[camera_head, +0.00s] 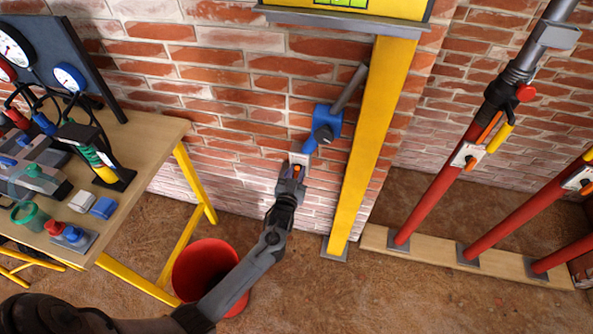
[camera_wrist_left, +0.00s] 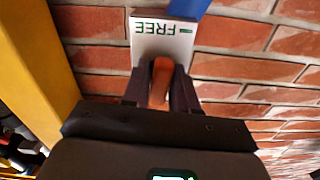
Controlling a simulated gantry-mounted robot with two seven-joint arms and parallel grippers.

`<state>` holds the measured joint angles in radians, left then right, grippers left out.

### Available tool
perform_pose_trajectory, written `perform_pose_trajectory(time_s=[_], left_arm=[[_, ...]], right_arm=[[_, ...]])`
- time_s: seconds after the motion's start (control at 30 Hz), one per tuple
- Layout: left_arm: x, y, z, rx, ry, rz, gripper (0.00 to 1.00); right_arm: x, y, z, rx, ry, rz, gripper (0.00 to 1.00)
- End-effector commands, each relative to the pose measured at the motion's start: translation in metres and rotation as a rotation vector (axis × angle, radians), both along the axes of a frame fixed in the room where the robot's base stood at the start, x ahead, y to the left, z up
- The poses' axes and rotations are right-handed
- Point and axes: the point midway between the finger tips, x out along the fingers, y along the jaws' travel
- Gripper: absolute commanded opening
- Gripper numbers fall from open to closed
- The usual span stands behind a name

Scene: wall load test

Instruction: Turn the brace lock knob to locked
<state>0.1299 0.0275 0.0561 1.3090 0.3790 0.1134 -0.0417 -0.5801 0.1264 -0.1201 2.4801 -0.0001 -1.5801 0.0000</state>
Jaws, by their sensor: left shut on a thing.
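The brace lock knob (camera_wrist_left: 160,82) shows in the left wrist view as an orange handle under a pale plate (camera_wrist_left: 150,45). The plate carries the green word FREE and a small green mark, upside down in this view. My left gripper (camera_head: 291,172) is shut on the knob, with one dark finger on each side of it. In the head view the gripper hides most of the knob, and the plate (camera_head: 299,158) shows just above it. The plate hangs below a blue bracket (camera_head: 325,126) with a grey tube, beside the yellow post. My right gripper is not in view.
A yellow post (camera_head: 372,140) stands close right of my gripper, before a brick wall (camera_head: 240,75). A red bucket (camera_head: 207,270) stands below my left forearm. A workbench (camera_head: 150,135) with gauges and tools is at left. Red props (camera_head: 437,185) stand on a plank at right.

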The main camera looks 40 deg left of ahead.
Motion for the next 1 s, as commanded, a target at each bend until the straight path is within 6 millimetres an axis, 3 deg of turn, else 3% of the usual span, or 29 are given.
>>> perform_pose_trajectory(time_s=[0.3,0.8,0.83,0.93,1.0], left_arm=[[0.0004,-0.0001,0.0009,-0.098,-0.047,0.0,0.0],[0.0004,-0.0001,0.0008,-0.112,-0.055,0.0,0.0],[0.0004,-0.0001,0.0008,-0.112,-0.055,0.0,0.3],[0.0004,-0.0001,0.0008,-0.112,-0.055,0.0,0.45],[0.0003,-0.0001,0.0007,-0.112,-0.053,0.0,0.45]], right_arm=[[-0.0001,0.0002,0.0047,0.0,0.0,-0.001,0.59],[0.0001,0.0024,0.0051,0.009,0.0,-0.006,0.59],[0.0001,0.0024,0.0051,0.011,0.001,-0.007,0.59],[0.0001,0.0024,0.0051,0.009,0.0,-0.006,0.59],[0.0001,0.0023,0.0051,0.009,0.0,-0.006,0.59]])
